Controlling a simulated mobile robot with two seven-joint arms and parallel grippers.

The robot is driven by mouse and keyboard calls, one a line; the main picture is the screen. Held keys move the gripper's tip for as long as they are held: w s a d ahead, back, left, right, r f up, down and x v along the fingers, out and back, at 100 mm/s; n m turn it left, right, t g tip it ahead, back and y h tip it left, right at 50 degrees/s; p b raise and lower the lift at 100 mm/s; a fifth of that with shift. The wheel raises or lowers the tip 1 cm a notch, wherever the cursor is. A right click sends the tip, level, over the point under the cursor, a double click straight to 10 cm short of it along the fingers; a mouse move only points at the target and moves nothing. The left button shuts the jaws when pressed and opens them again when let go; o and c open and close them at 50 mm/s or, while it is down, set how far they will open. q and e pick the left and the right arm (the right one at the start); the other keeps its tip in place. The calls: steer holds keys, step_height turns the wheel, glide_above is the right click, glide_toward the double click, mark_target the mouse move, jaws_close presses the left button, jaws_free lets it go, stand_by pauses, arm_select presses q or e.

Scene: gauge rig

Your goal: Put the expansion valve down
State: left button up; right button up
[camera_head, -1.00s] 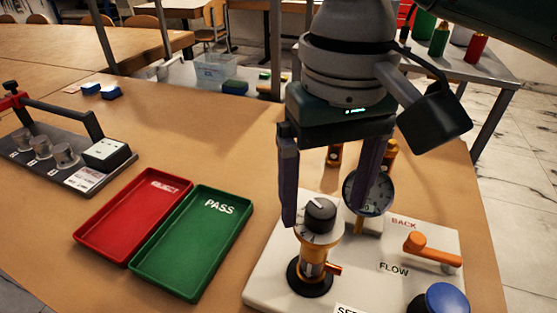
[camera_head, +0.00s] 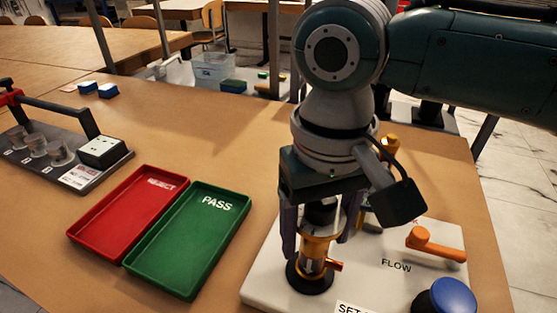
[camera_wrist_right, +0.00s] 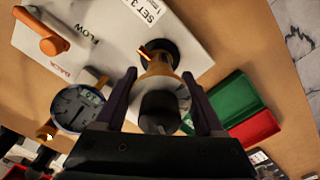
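The expansion valve (camera_head: 314,250), a brass body with a black knob and a small orange side stub, stands upright in a round black seat (camera_head: 310,279) on the white rig board. My right gripper (camera_head: 317,246) points down over it, with one finger on each side. In the right wrist view, the valve's black knob (camera_wrist_right: 158,112) sits between the fingers of the gripper (camera_wrist_right: 159,74), with a gap showing on both sides, so the gripper looks open around it. The valve's top is partly hidden by the gripper in the head view. My left gripper is not seen.
The white board (camera_head: 375,285) also carries an orange lever (camera_head: 435,243), a blue knob (camera_head: 446,298) and a round gauge (camera_wrist_right: 78,108). A green PASS tray (camera_head: 190,240) and a red REJECT tray (camera_head: 128,213) lie to the left. A dark rack (camera_head: 60,165) stands farther left.

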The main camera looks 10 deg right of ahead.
jaws_close()
stand_by(0.3)
